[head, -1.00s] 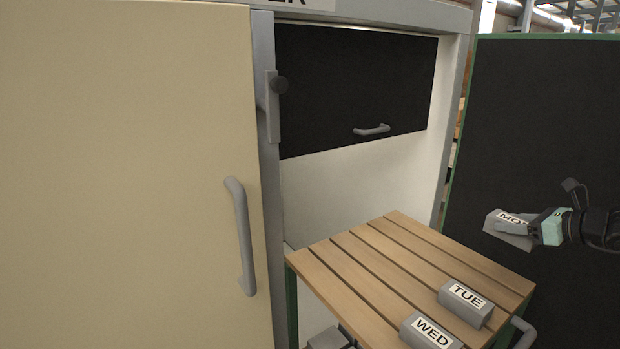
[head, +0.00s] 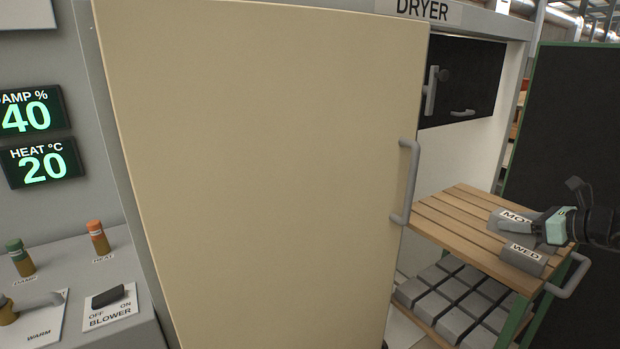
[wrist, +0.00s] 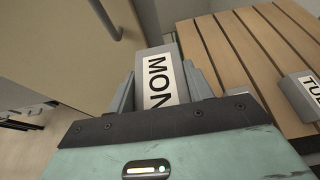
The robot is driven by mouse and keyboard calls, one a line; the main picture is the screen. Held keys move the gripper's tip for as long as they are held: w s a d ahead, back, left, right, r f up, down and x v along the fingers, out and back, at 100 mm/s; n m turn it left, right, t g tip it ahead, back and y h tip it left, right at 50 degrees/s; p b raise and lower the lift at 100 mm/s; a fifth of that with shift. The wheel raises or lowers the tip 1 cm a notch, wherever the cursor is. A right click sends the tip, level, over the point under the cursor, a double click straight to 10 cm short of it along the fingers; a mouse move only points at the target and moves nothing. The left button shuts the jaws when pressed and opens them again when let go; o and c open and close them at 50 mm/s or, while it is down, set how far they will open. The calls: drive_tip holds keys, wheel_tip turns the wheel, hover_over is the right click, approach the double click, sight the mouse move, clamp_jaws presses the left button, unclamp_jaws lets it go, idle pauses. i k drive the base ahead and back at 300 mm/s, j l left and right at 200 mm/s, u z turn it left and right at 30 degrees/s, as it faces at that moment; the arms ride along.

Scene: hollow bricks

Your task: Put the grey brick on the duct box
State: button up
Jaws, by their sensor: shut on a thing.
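A grey brick labelled MON (head: 509,215) is held in my gripper (head: 518,229), above or beside the slatted cart top at the right of the head view. In the wrist view the MON brick (wrist: 157,82) lies between the two fingers, label facing the camera. A grey brick labelled WED (head: 523,256) lies on the cart top. Another labelled TUE (wrist: 306,92) shows at the right edge of the wrist view and is mostly hidden behind my gripper in the head view. I cannot make out a thing that is clearly the duct box.
A slatted wooden cart (head: 455,220) has several grey blocks (head: 455,301) on its lower shelf. A large cream door (head: 270,170) with a grey handle (head: 410,180) stands left of it. The dryer's black panel (head: 470,75) is behind. Knobs, a blower switch (head: 108,296) and displays are at left.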

sight(84, 281)
drive_tip(key=k+j, duration=0.15)
drive_tip(key=j, duration=0.2)
drive_tip(key=k+j, duration=0.15)
drive_tip(key=j, duration=0.2)
drive_tip(key=k+j, duration=0.1)
drive_tip(key=j, duration=0.25)
drive_tip(key=k+j, duration=0.15)
drive_tip(key=j, duration=0.25)
drive_tip(key=k+j, duration=0.15)
drive_tip(key=j, duration=0.2)
drive_tip(key=k+j, duration=0.15)
drive_tip(key=j, duration=0.2)
